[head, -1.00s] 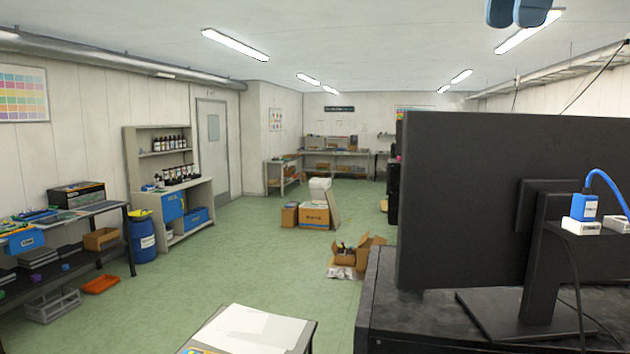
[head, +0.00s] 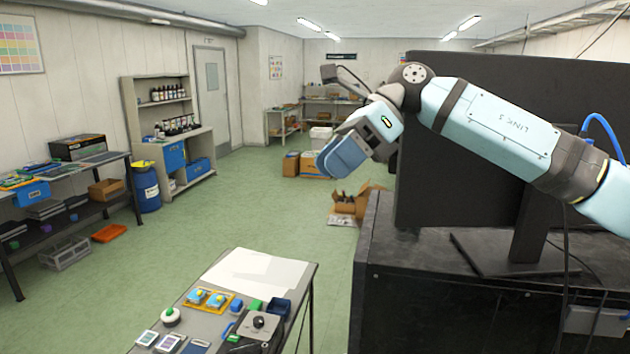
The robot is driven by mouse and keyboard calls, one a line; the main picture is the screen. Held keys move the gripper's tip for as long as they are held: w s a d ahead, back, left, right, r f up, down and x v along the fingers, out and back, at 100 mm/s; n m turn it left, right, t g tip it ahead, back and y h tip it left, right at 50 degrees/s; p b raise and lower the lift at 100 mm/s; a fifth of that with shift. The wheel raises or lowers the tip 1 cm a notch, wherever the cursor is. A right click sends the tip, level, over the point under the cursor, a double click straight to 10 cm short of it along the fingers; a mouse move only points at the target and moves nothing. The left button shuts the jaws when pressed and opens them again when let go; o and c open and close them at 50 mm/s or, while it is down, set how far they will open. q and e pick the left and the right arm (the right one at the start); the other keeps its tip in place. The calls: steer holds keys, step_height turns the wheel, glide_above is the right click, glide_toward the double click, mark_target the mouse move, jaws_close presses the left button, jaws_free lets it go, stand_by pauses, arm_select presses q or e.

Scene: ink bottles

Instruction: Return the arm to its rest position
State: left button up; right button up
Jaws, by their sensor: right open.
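My right arm (head: 490,125) reaches in from the right, in front of the large black monitor. My right gripper (head: 340,160) hangs in the air at the centre, with its blue fingers pointing down and left. It is open, and nothing shows in it; the gap between its fingers is hard to see from this side. My left gripper is not in view. Ink bottles (head: 170,93) stand in a row on the shelf at the left wall, and more dark bottles stand on the level below.
A black monitor (head: 460,80) stands on a dark cabinet (head: 440,300) at the right. A small table (head: 215,318) at the bottom centre holds a white sheet (head: 255,270), blue-and-yellow items and small boxes. Open cartons (head: 350,205) lie on the floor behind.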

steer(key=s+a+f+m+g+y, duration=0.1)
steer(key=a+f+m+y, duration=0.25)
steer(key=f+y, duration=0.25)
steer(key=s+a+f+m+y, duration=0.1)
steer(key=a+f+m+y, duration=0.1)
steer(key=f+m+y, duration=0.4)
steer(key=d+f+m+t+h, duration=0.3)
steer(key=d+f+m+t, duration=0.1)
steer(key=f+m+t, duration=0.85)
steer(key=d+f+m+t+h, duration=0.2)
steer(key=d+f+m+t, duration=0.2)
steer(key=f+m+t, duration=0.85)
steer(key=s+d+f+m+g+h, duration=0.3)
steer(key=s+d+f+m+h, duration=0.1)
steer(key=s+f, duration=0.3)
steer(key=s+d+f+m+g+h, duration=0.2)
steer(key=s+d+f+m+h, duration=0.3)
steer(key=s+d+f+m, duration=0.1)
steer(key=s+d+f+m+g+h, duration=0.3)
steer(key=s+f+m, duration=0.4)
steer(key=s+f, duration=0.3)
step_height(320, 180, down, 2)
steer(key=shift+s+d+g+h, duration=0.3)
steer(key=shift+d+h, duration=0.4)
steer(key=shift+d, duration=0.2)
